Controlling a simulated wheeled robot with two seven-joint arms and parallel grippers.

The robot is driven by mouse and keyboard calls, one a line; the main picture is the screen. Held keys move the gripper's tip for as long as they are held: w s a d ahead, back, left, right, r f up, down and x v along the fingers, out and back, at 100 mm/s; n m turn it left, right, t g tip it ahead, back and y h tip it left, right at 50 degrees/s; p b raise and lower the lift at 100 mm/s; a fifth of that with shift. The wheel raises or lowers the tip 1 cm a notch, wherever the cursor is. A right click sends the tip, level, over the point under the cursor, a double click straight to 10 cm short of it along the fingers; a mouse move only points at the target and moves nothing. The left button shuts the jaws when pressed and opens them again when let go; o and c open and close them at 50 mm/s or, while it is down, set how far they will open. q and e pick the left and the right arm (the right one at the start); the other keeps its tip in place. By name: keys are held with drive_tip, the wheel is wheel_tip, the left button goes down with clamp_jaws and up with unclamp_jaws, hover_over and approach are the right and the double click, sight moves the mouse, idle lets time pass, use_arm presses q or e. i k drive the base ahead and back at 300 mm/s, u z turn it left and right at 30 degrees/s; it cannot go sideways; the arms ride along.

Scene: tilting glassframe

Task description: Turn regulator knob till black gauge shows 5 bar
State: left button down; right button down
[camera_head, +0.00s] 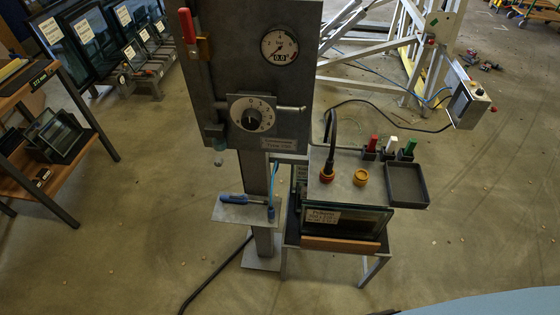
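The regulator knob (250,118) is a round black knob on a pale dial plate with numbers around it, on the lower front of a grey upright panel (229,63). Neither of my grippers is in view, and nothing touches the knob.
A red-handled lever (187,26) is at the panel's upper left. A small shelf (244,209) with blue-handled tools juts out below. A stand with a grey top (343,187), coloured plugs and a black tray (407,184) is at the right. The floor in front is mostly clear.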

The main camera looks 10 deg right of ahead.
sight(251, 118)
drive_tip(key=k, duration=0.5)
drive_tip(key=u, duration=1.7)
drive_tip(key=i, duration=1.25)
drive_tip(key=z, duration=2.4)
